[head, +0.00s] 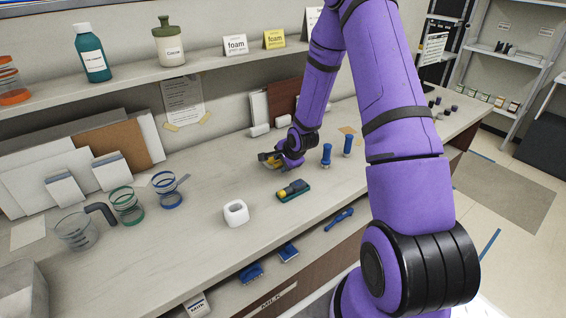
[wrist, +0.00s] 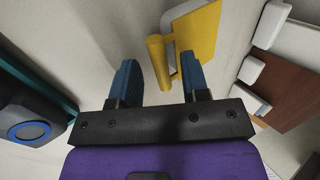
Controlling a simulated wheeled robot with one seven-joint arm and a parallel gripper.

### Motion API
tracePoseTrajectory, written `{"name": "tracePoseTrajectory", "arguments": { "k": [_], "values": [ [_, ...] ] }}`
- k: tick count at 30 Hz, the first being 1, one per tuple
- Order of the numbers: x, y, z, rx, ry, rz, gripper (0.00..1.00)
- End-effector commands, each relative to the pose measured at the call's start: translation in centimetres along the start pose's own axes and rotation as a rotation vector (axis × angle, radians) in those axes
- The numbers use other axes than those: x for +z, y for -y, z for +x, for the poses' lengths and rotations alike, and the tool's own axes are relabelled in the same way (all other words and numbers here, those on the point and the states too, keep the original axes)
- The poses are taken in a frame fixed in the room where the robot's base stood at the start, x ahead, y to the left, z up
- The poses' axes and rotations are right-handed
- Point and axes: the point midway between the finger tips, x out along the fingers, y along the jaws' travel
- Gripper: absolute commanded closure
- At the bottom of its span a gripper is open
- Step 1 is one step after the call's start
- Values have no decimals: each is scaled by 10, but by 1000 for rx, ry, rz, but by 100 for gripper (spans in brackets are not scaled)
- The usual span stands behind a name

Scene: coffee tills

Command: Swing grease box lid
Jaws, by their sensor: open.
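A yellow flat plate (wrist: 192,32) with a grey edge shows in the wrist view; I take it to be the grease box lid. A yellow round bar (wrist: 158,62) lies along its near side. My gripper (wrist: 160,78) is open, with its two blue fingers on either side of the bar. No firm contact shows. In the head view my gripper (head: 277,161) is low over the counter at the yellow part (head: 268,157), which it partly hides. The box body under the lid cannot be made out.
Panels (head: 282,97) lean on the wall behind.

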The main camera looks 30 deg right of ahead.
Motion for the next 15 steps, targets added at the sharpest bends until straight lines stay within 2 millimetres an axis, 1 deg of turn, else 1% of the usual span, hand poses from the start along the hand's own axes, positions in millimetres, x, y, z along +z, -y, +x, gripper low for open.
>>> {"name": "tracePoseTrajectory", "arguments": {
  "k": [2,3,8,9,15],
  "values": [
    [0,0,0,0,0,0,58],
    [0,0,0,0,0,0,60],
    [0,0,0,0,0,0,97],
    [0,0,0,0,0,0,100],
    [0,0,0,2,0,0,100]
  ]
}}
